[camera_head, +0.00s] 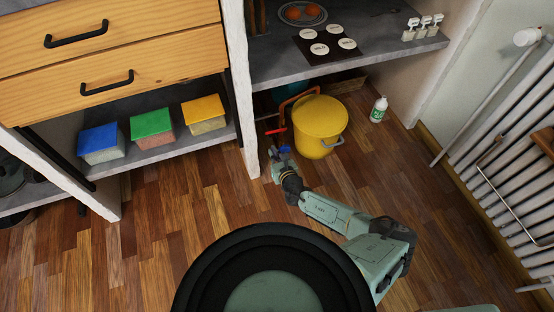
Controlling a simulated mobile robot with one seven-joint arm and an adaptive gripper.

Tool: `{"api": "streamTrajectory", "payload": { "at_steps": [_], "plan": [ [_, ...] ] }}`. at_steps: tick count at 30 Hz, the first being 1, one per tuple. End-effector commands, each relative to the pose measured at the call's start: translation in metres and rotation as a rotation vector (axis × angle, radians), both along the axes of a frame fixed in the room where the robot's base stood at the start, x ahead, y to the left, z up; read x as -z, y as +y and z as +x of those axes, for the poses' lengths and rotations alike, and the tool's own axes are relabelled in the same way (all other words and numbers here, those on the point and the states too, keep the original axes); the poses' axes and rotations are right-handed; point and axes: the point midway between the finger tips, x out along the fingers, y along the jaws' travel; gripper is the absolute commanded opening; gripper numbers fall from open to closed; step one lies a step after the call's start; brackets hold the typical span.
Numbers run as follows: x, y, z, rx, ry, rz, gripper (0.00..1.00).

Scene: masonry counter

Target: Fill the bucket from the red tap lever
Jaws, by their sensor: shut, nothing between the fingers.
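A yellow bucket-shaped container (318,147) with a flat yellow top and a grey handle stands on the floor under the counter. A small red lever (276,130) shows to its left, beside a brown pipe (284,108) that bends over toward the container. My gripper (282,150) is low, just below the red lever in the picture and left of the container. It is shut and holds nothing. I cannot tell whether it touches the lever. The tap body is mostly hidden, and no water can be made out.
A white bottle (378,110) with a green label stands right of the container. A white pillar (242,100) is close on the left, with a shelf of colored-lid boxes (152,128) beyond it. A radiator (510,150) stands at right. The wooden floor (150,225) is open.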

Motion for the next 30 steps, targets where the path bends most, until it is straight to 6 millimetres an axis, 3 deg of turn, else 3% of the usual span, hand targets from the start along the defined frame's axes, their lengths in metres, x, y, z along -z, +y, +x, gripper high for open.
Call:
{"api": "streamTrajectory", "payload": {
  "at_steps": [5, 6, 12, 30],
  "plan": [
    [0.016, 0.014, 0.033, -0.002, 0.0, 0.0, 0.0],
    [-0.004, 0.01, 0.032, 0.003, 0.0, 0.001, 0.0],
    [-0.025, 0.008, 0.032, 0.002, 0.001, 0.002, 0.0],
    [-0.026, 0.007, 0.038, 0.001, 0.004, 0.013, 0.0]
  ]
}}
